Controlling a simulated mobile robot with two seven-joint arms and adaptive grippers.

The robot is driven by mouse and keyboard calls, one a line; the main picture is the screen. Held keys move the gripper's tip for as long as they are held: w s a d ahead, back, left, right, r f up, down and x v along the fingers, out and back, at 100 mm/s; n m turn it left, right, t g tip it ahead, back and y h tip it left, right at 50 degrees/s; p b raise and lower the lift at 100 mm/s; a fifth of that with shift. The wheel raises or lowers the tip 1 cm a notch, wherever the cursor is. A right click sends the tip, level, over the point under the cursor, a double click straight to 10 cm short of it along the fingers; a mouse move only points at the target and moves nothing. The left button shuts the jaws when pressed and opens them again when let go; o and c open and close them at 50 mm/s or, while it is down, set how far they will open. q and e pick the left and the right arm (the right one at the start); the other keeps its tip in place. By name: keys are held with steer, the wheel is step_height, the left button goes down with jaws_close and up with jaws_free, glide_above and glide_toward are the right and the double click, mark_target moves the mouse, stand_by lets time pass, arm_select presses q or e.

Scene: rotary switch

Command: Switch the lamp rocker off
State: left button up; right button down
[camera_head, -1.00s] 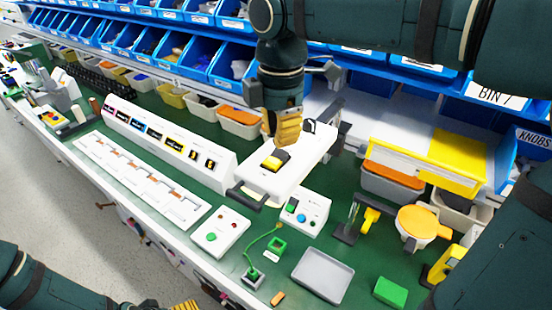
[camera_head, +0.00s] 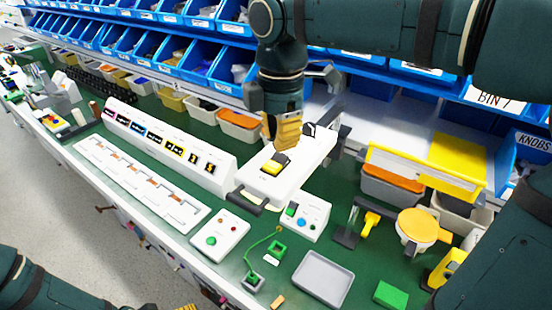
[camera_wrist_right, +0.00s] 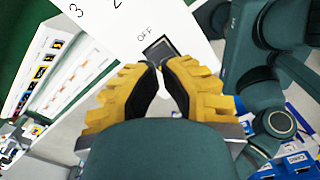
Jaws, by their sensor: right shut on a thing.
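What lies between the fingertips is mostly hidden. My left gripper (camera_head: 186,307) shows only as a bit of yellow at the bottom edge.
A long white panel (camera_head: 165,140) with several labelled tiles stands left of the box. A small control box (camera_head: 305,215) and a button box (camera_head: 220,233) stand in front. A grey tray (camera_head: 322,279) lies nearer. Blue bins (camera_head: 190,60) line the back.

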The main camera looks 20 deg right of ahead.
mark_target(280, 157)
steer(key=shift+f+b, duration=1.2)
steer(key=shift+f, duration=0.6)
stand_by(1.3)
steer(key=shift+r, duration=0.1)
steer(key=shift+r+p, duration=0.65)
steer(key=shift+p, duration=0.1)
step_height(280, 157, up, 6)
steer(key=p, duration=0.5)
steer(key=shift+f, duration=0.15)
